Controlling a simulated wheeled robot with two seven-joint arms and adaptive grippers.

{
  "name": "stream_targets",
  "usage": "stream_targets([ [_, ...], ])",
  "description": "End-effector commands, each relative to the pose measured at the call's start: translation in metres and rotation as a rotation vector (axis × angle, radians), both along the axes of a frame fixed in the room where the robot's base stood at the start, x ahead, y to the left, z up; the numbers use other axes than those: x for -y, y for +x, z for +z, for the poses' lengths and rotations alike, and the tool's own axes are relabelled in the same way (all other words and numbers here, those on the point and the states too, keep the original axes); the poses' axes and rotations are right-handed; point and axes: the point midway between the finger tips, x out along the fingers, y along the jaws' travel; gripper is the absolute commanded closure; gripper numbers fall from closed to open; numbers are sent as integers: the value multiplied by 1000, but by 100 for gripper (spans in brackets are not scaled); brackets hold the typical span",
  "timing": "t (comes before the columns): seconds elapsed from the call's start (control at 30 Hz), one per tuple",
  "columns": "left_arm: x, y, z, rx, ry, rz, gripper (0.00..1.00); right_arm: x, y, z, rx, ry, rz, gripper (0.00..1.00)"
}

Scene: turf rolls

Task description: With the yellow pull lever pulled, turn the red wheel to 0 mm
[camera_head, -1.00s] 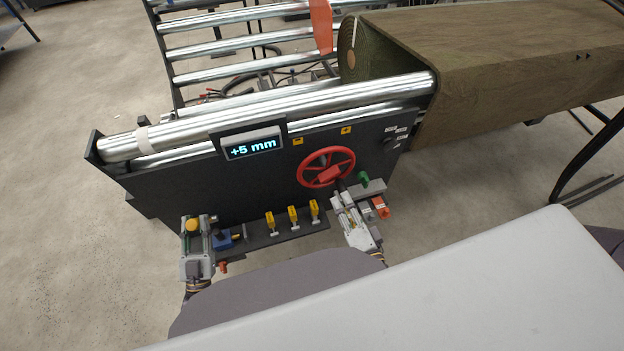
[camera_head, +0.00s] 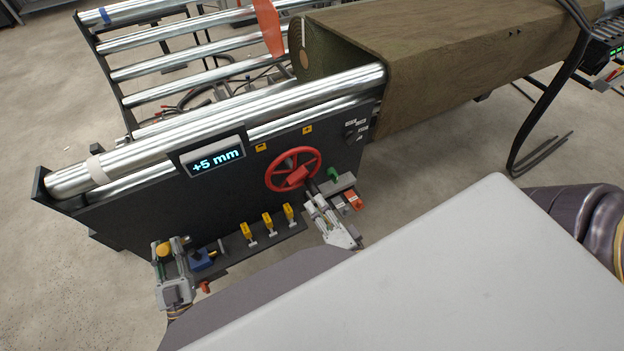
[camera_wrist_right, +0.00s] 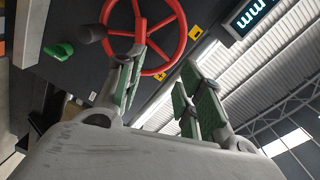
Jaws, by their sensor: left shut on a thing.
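The red wheel (camera_head: 293,168) is on the dark side panel of the roller stand. It also shows in the right wrist view (camera_wrist_right: 181,40), with a dark handle knob (camera_wrist_right: 92,34). The display (camera_head: 215,161) reads +5 mm. The yellow pull lever (camera_head: 164,249) shows as a yellow knob at the lower left. My left gripper (camera_head: 172,254) is shut at this lever and partly hides it. My right gripper (camera_head: 311,198) is just below the wheel. In its wrist view its green-padded fingers (camera_wrist_right: 160,88) are apart, with nothing clearly between them; one finger overlaps the wheel's lower rim.
Several small yellow levers (camera_head: 268,223) stand on a ledge between my grippers. A blue part (camera_head: 202,260) is beside my left gripper. A green knob (camera_head: 333,174) and an orange-red part (camera_head: 353,200) are close to my right gripper. A turf roll (camera_head: 420,70) lies behind.

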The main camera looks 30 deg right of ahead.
Motion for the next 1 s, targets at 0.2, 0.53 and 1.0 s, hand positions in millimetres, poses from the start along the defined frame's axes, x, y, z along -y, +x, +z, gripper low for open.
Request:
stream_targets([
  [0.2,-7,1,4,13,-2,12,100,0,-11,0,-2,-1,2,62],
  [0.53,-7,1,4,13,-2,12,100,0,-27,0,-2,-1,2,62],
  [1.0,-7,1,4,12,-2,12,100,0,-44,1,0,-1,1,62],
])
